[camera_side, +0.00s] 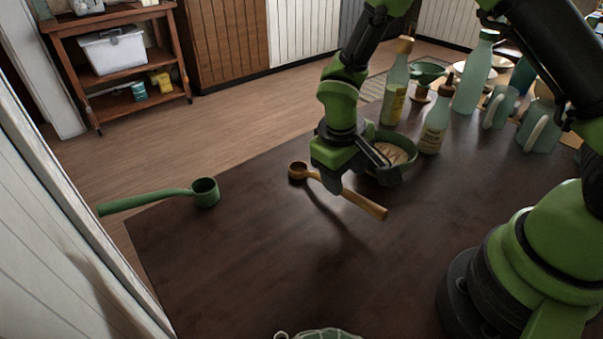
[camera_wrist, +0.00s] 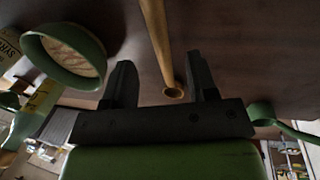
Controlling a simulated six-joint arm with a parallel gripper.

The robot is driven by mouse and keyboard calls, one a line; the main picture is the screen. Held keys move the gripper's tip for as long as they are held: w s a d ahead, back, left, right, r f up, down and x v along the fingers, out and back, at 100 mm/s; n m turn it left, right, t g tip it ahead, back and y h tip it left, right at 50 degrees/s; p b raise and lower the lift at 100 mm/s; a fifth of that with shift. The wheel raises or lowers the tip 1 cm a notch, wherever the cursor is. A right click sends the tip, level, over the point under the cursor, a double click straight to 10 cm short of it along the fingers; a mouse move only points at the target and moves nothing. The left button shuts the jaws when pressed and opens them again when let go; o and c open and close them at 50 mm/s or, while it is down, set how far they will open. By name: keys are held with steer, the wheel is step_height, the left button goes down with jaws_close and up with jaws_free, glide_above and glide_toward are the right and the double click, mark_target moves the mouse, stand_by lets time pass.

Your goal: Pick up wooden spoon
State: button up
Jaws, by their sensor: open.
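The wooden spoon (camera_side: 364,203) lies on the dark table near the middle of the side view. Its round bowl points to the left and its handle runs to the lower right. My gripper (camera_side: 334,178) is over the spoon and hides part of its handle. In the wrist view the spoon's handle (camera_wrist: 155,35) shows between the two dark fingers of my gripper (camera_wrist: 160,64), and its bowl end lies nearer the palm. The jaws are open. I cannot tell how high the fingertips are above the spoon.
A green bowl with pale contents (camera_side: 398,153) stands just right of my gripper; it also shows in the wrist view (camera_wrist: 66,58). Several bottles (camera_side: 434,127) and mugs (camera_side: 539,131) crowd behind. A green ladle (camera_side: 205,192) lies at the left table edge.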

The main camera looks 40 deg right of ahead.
mark_target(345, 188)
steer(key=f, duration=0.3)
steer(key=d+f, duration=0.1)
steer(key=f, duration=0.1)
steer(key=shift+c, duration=0.5)
jaws_close()
